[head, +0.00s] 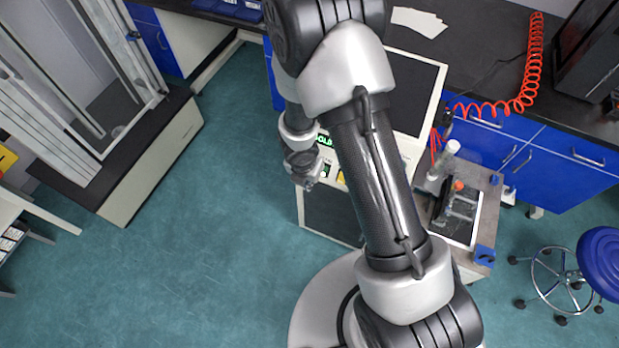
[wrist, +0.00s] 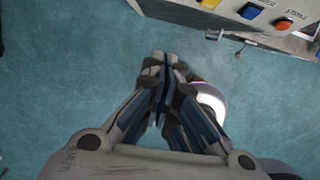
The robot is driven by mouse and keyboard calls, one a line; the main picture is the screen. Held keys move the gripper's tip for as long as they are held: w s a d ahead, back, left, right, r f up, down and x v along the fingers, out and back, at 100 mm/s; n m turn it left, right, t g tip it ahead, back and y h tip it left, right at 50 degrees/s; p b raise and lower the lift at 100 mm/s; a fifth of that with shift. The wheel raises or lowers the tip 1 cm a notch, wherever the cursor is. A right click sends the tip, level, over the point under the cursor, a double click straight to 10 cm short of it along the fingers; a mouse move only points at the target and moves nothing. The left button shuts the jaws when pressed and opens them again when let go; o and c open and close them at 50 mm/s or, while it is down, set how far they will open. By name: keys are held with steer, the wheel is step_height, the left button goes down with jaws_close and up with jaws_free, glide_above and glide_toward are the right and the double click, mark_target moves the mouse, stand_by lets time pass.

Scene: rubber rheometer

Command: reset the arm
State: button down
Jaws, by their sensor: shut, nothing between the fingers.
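My arm rises from the bottom of the head view and bends over in front of a white machine (head: 427,76). My gripper (wrist: 165,62) points down over the blue-green floor in the wrist view. Its fingers are together and nothing is between them. My arm hides much of the machine.
A grey side table (head: 484,190) with tools in a tray stands right of the machine. Blue cabinets (head: 575,175) line the back, with a coiled red hose (head: 527,75) on the dark bench. A blue stool (head: 602,265) stands at right. The left floor is clear before a fume hood (head: 150,165).

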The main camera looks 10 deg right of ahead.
stand_by(0.4)
steer(key=d+r+m+t+h, duration=0.1)
steer(key=d+r+m, duration=0.2)
steer(key=r+m, duration=0.35)
steer(key=d+r+m+t+h, duration=0.1)
steer(key=d+r+m, duration=0.2)
steer(key=r, duration=0.6)
steer(key=d+r+m+h, duration=0.1)
steer(key=d+r+m, duration=0.2)
steer(key=r+m, duration=0.35)
steer(key=s+a+r+m+y+b, duration=0.1)
steer(key=s+a+r+m+y, duration=0.1)
steer(key=s+r+m, duration=0.4)
steer(key=s+a+r+m+y+b, duration=0.1)
steer(key=s+r+m, duration=0.5)
steer(key=s, duration=0.7)
steer(key=shift+a+r+m+t+y, duration=0.2)
steer(key=shift+a+m+t+y, duration=0.2)
steer(key=shift+a+y, duration=0.2)
